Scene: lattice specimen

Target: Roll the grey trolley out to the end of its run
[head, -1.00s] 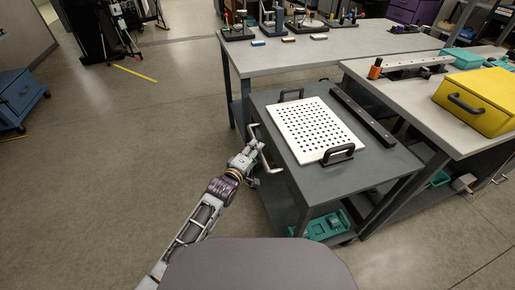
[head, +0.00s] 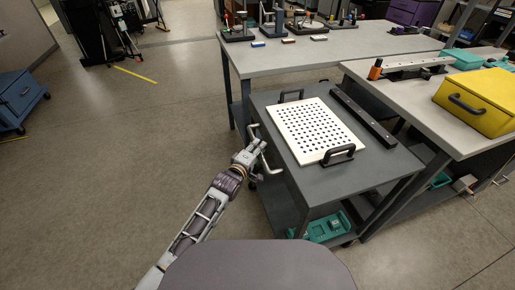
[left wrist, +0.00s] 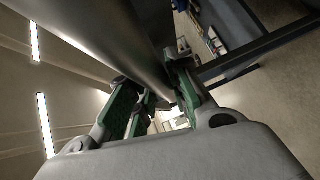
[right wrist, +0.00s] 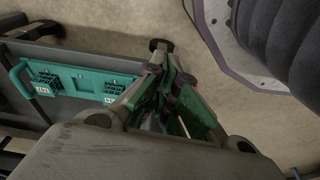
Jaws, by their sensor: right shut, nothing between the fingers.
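The grey trolley (head: 350,192) stands at right of centre in the head view, beside the workbenches. Its pale bar handle (head: 270,168) is on its left side. My left gripper (head: 260,145) is at the handle, its fingers apart. In the left wrist view the handle bar (left wrist: 120,42) runs diagonally to the fingertips of my left gripper (left wrist: 155,90); I cannot tell whether they touch it. My right gripper (right wrist: 170,85) shows only in its wrist view, shut and empty, above the floor near the trolley's lower shelf (right wrist: 75,57).
A white perforated plate (head: 317,130) with black handles and a dark bar (head: 362,117) lie on the trolley top. A teal tray (head: 322,228) is on its lower shelf. Benches (head: 330,55) stand behind and right, one with a yellow case (head: 480,100).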

